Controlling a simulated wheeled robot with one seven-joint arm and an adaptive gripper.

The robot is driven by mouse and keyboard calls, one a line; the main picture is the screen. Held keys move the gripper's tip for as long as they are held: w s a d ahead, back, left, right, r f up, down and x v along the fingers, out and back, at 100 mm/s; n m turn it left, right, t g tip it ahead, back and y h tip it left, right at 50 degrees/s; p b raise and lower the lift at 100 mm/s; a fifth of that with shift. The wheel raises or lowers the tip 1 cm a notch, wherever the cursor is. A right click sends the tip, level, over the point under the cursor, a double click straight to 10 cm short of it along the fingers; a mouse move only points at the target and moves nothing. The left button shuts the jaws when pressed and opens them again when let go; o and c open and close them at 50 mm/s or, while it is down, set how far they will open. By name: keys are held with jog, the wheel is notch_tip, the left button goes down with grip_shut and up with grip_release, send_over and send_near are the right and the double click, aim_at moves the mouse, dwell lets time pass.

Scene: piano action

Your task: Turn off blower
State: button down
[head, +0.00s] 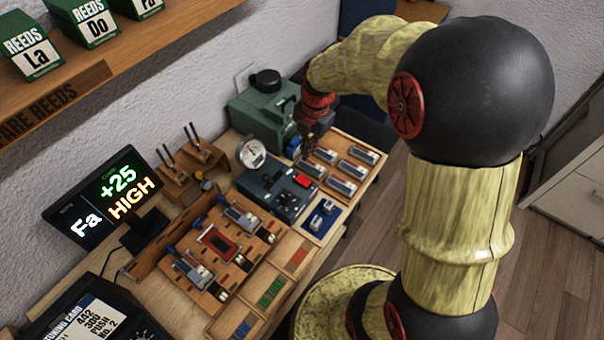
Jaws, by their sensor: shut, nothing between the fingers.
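A green box-shaped machine (258,116) with a black round cap on top, likely the blower, stands at the back of the workbench against the wall. In front of it is a dark grey-blue unit (268,188) with a red piece (304,180) at its right edge and small knobs on its face. A round white gauge (251,153) stands at its left back corner. My gripper (308,148) is small in the head view, shut and empty, just right of the green machine and above the unit's back right corner. Whether it touches anything is unclear. No on/off marking is readable.
The workbench (170,310) holds a wooden jig board (208,245), small parts trays (270,290) and a wooden tray of metal reeds (342,187). A lit display (105,197) reads Fa +25 HIGH. A shelf (95,80) with green reed boxes overhangs the left.

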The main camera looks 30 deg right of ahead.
aim_at(301, 179)
jog(key=shift+f, duration=0.1)
jog(key=f, duration=0.4)
jog(key=w+f+b, duration=0.1)
jog(key=f, duration=0.4)
jog(key=f+b, duration=0.1)
jog(key=f, duration=0.3)
jog(key=shift+w+a+f, duration=0.25)
jog(key=shift+a+f, duration=0.1)
jog(key=shift+a, duration=0.05)
